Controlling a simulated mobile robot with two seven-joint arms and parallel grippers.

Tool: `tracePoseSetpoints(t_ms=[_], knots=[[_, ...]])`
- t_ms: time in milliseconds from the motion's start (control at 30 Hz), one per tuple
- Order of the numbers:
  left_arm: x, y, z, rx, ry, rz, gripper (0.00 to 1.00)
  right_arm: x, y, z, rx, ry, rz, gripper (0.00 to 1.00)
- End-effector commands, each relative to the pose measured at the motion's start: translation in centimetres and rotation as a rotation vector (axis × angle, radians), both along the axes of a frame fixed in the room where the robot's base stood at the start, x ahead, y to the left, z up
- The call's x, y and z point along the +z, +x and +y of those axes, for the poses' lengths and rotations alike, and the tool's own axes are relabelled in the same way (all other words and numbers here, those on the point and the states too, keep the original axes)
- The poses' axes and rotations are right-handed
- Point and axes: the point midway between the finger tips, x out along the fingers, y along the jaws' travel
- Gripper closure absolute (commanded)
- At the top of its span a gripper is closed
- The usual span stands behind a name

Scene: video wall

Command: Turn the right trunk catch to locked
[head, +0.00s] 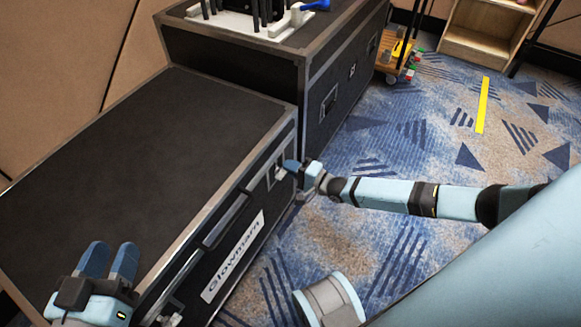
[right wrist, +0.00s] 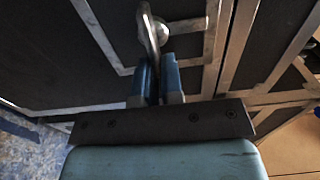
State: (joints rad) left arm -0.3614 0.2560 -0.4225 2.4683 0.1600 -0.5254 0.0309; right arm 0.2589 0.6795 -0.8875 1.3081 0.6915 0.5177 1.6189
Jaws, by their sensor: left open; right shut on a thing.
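The black trunk (head: 150,140) with metal edges and a white name label stands at the left in the head view. Its right catch (head: 277,172) sits on the front face near the right end. In the right wrist view the catch (right wrist: 150,30) is a silver lever on a round pivot, in a metal-framed recess. My right gripper (head: 290,166) is shut on the lever; its blue fingers (right wrist: 158,85) lie on either side of it. My left gripper (head: 110,260) is open and empty, over the trunk's near edge at lower left.
A handle (head: 225,220) and a second catch (head: 172,319) are on the same front face. A taller black case (head: 240,70) stands beside the trunk, with a rack on top. A wheeled cart (head: 393,55) and wooden shelf (head: 488,35) are farther back. The carpet at right is open.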

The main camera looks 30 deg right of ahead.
Motion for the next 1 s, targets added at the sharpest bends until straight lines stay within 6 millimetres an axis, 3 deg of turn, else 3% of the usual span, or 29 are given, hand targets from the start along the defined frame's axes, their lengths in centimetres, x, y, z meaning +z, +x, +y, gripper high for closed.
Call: tracePoseSetpoints(t_ms=[33, 67, 100, 200, 567, 733, 1000], knots=[[0.0, 0.0, 0.0, 0.000, -0.001, 0.002, 0.57, -0.3, -0.8, 1.3, 0.020, 0.009, 0.006, 1.00], [0.0, 0.0, 0.0, 0.000, -0.001, 0.002, 0.57, -0.3, -0.8, 1.3, 0.020, 0.009, 0.006, 1.00], [0.0, 0.0, 0.0, 0.000, -0.002, 0.002, 0.57, -0.3, -0.8, 1.3, 0.020, 0.009, 0.006, 0.83], [0.0, 0.0, 0.0, 0.001, -0.003, 0.003, 0.57, -0.4, -0.8, 1.3, 0.019, 0.009, 0.007, 0.67], [0.2, 0.0, 0.0, 0.000, -0.006, 0.005, 0.57, -0.1, -0.8, 0.5, 0.010, 0.003, 0.004, 0.67], [1.0, -0.2, -0.2, -0.005, -0.027, 0.035, 0.57, 0.1, -2.9, -0.8, 0.010, 0.002, 0.007, 0.67], [1.8, -1.0, -0.5, 0.017, -0.093, 0.064, 0.57, 0.0, -8.4, -3.8, 0.013, 0.004, 0.008, 0.67]])
